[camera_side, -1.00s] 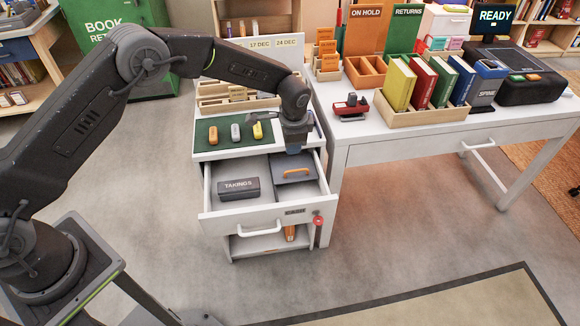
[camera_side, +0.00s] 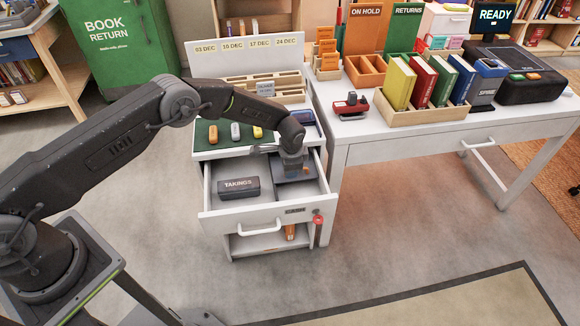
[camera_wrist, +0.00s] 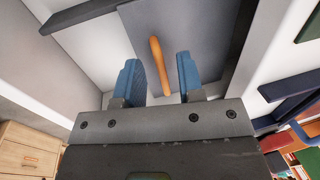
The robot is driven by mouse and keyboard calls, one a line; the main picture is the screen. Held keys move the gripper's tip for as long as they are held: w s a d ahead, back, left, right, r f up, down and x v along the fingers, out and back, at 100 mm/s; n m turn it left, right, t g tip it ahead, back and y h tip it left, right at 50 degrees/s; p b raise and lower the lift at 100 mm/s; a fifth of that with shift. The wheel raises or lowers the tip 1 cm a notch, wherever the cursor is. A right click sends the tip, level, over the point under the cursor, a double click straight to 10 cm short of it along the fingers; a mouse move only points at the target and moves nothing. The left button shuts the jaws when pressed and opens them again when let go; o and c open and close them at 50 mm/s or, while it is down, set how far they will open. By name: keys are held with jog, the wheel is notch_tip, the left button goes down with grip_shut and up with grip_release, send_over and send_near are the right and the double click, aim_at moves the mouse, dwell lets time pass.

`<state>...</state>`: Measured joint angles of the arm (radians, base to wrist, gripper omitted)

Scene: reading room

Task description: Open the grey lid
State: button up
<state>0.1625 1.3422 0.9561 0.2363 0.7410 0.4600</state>
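The grey lid (camera_wrist: 205,28) fills much of the upper wrist view, with an orange bar handle (camera_wrist: 157,58) on it. In the side view the lid (camera_side: 306,172) lies flat at the back right of the open drawer (camera_side: 232,219). My gripper (camera_wrist: 158,68) is open, with its two blue fingers on either side of the handle and a visible gap on both sides. In the side view my gripper (camera_side: 292,167) is low over the lid and hides the handle. Whether the fingertips reach down to handle height I cannot tell.
A dark box marked TAKINGS (camera_side: 238,188) lies in the drawer left of the lid. Orange, grey and yellow items lie on a green mat (camera_side: 205,141) behind the drawer. A white desk (camera_side: 400,140) stands to the right. The drawer walls are close to my gripper.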

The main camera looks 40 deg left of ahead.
grip_shut()
dwell(0.3)
jog(key=shift+w+a, duration=0.1)
